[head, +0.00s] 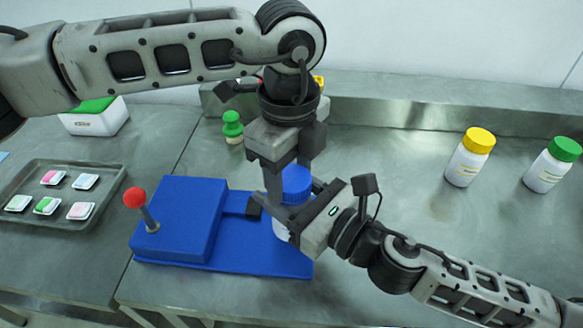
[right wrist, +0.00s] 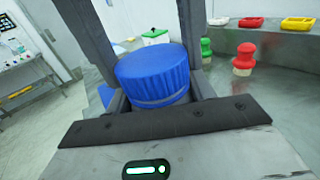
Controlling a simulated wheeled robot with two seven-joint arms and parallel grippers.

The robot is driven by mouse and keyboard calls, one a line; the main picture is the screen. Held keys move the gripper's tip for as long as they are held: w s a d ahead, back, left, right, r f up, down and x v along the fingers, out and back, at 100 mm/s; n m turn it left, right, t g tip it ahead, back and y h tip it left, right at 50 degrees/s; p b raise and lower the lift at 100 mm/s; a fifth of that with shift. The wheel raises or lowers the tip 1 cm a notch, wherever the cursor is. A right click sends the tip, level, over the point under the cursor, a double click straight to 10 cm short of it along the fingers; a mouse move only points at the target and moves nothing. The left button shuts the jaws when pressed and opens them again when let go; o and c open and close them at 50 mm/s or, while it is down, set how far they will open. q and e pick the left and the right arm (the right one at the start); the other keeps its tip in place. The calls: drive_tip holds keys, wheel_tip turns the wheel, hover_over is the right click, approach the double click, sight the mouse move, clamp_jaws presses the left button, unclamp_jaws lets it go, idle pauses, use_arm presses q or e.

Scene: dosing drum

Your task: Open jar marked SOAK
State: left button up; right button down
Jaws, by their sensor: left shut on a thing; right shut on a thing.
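A white jar (head: 280,228) with a ribbed blue lid (head: 296,184) stands upright by the blue holder (head: 185,220); no marking on it is readable. My left gripper (head: 289,186) comes down from above and is shut on the blue lid, hiding part of it. My right gripper (head: 288,210) reaches in from the right and is shut on the jar body below the lid.
The holder has a lever with a red knob (head: 135,197). A yellow-lidded jar (head: 469,158) and a green-lidded jar (head: 552,165) stand at right. A green-topped stamp-like piece (head: 233,127) is behind. A tray (head: 100,215) with small packs lies left. The right bench is mostly clear.

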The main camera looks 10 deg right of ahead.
use_arm(q)
drive_tip(key=n, duration=0.4)
drive_tip(key=shift+w+r+n, duration=0.1)
drive_tip(key=shift+w+n, duration=0.05)
drive_tip(key=shift+n, duration=0.25)
drive_tip(key=n, duration=0.2)
drive_tip(key=shift+n, duration=0.4)
drive_tip(key=o, duration=1.1)
drive_tip(key=shift+s, duration=0.25)
